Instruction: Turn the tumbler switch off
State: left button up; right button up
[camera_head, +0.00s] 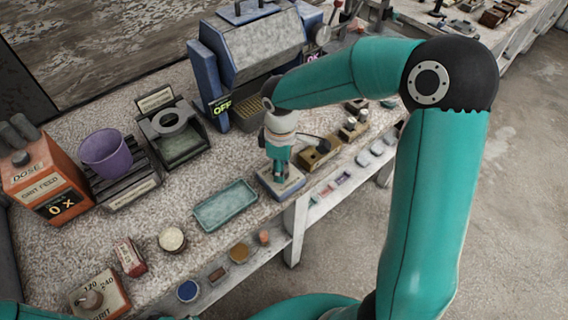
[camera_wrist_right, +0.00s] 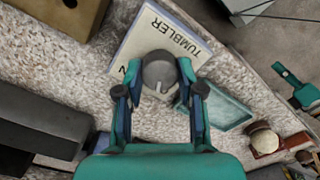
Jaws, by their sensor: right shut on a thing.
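The tumbler switch is a pale block (camera_head: 293,187) on the front edge of the bench. In the right wrist view its plate (camera_wrist_right: 140,45) reads "TUMBLER", with part of another word, perhaps ending in N, at the left. A grey round knob (camera_wrist_right: 160,68) with a pale pointer mark stands on it. My right gripper (camera_head: 279,170) reaches down onto the switch, shut with a finger on each side of the knob. A teal part with dark joints (camera_wrist_right: 296,88) at the right edge of the wrist view may be my left gripper; its jaw state is unclear.
A blue-grey machine (camera_head: 262,50) behind has a lit "OFF" display (camera_head: 222,106). A green tray (camera_head: 225,206) lies left of the switch. A brown block (camera_head: 320,150) stands close on its right. A purple cup (camera_head: 106,153) and orange dose box (camera_head: 45,180) stand farther left.

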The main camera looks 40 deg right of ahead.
jog(key=shift+d+n, duration=0.1)
jog(key=shift+n, duration=0.6)
jog(key=o, duration=1.1)
jog(key=shift+o, duration=0.2)
jog(key=shift+r, duration=0.1)
notch_tip(320, 180, up, 12)
